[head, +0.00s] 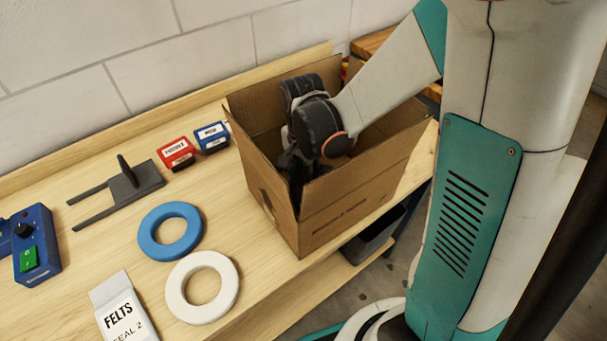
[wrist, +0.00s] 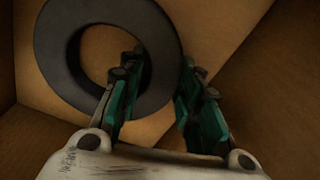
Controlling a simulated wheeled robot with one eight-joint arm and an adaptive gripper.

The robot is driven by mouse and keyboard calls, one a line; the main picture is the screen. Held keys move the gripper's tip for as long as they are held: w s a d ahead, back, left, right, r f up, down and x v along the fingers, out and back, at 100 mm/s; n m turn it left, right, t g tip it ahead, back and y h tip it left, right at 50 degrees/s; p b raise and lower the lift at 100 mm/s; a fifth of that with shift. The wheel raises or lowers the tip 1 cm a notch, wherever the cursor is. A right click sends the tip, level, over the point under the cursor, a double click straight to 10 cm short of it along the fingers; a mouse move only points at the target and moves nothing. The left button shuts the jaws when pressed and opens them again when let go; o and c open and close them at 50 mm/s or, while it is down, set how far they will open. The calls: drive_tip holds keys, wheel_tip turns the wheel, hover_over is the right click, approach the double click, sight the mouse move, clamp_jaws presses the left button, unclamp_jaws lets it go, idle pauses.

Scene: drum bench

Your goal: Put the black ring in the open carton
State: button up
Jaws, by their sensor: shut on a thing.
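The open carton (head: 345,195) stands on the bench with its flaps up. My gripper (head: 297,180) reaches down inside it, and its fingers are mostly hidden by the carton's walls in the head view. In the wrist view my gripper (wrist: 160,68) is shut on the black ring (wrist: 60,65), one finger inside the ring's hole and the other outside its rim. Brown cardboard (wrist: 35,125) surrounds the ring there. I cannot tell whether the ring touches the carton's bottom. The ring is hidden in the head view.
A blue ring (head: 149,236) and a white ring (head: 227,285) lie left of the carton. A red box (head: 176,154), a blue box (head: 212,138), a dark forked stand (head: 130,185), a felts packet (head: 120,318) and a blue switch box (head: 38,250) are also on the bench.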

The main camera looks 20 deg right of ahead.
drive_tip(key=o, duration=0.7)
wheel_tip(320, 180, up, 12)
drive_tip(key=p, duration=0.4)
drive_tip(key=shift+s+a+r, duration=0.1)
drive_tip(key=shift+s, duration=0.05)
